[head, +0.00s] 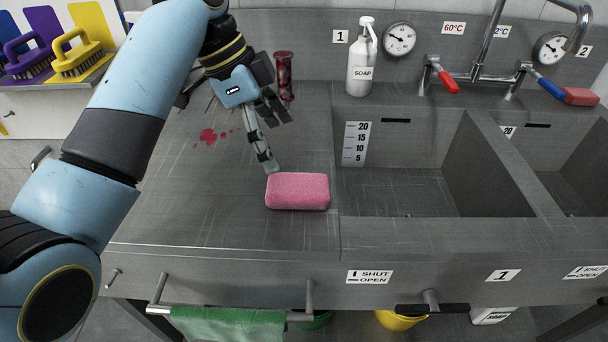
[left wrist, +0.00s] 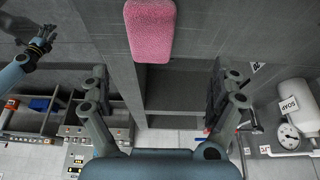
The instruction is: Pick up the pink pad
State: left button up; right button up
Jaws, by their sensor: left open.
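The pink pad (head: 297,191) is a rounded block lying flat on the grey worktop, just left of the first sink basin. It also shows at the top of the left wrist view (left wrist: 151,30). My left gripper (head: 275,142) is open and empty above the worktop, behind the pad in the head view. One finger reaches down close to the pad's back left edge; I cannot tell whether it touches. In the left wrist view the fingers (left wrist: 158,92) are spread wide, with the pad beyond them. My right gripper (left wrist: 38,45) shows small at the left there; its jaws are unclear.
A dark red container (head: 284,75) stands behind the left gripper, near red spots (head: 210,136). A white soap bottle (head: 361,60) and taps (head: 442,76) stand behind the basin (head: 400,192). A red pad (head: 580,96) lies far right. The worktop left of the pink pad is clear.

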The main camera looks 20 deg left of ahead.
aim_at(296, 184)
pick_arm(q)
jog(key=x, duration=0.2)
jog(key=s+x, duration=0.1)
jog(key=x, duration=0.1)
jog(key=shift+d, duration=0.1)
jog(key=shift+w+d+f, duration=0.1)
jog(key=shift+w+f, duration=0.1)
jog(key=shift+f, duration=0.05)
jog(key=shift+d+f, duration=0.15)
jog(key=shift+f, duration=0.2)
jog(key=x, duration=0.3)
jog(key=shift+s+d+f, duration=0.25)
jog(key=shift+s, duration=0.1)
jog(key=shift+w+d+f, duration=0.15)
jog(key=shift+f, duration=0.3)
pick_arm(e)
jog(key=shift+s+d+r, duration=0.3)
jog(key=shift+s+d, duration=0.1)
jog(key=shift+s, duration=0.25)
pick_arm(q)
jog(key=shift+p, duration=0.35)
pick_arm(e)
jog(key=shift+s, duration=0.2)
pick_arm(q)
jog(key=shift+f, duration=0.25)
pick_arm(e)
jog(key=shift+a+r, duration=0.2)
jog(key=shift+a, duration=0.1)
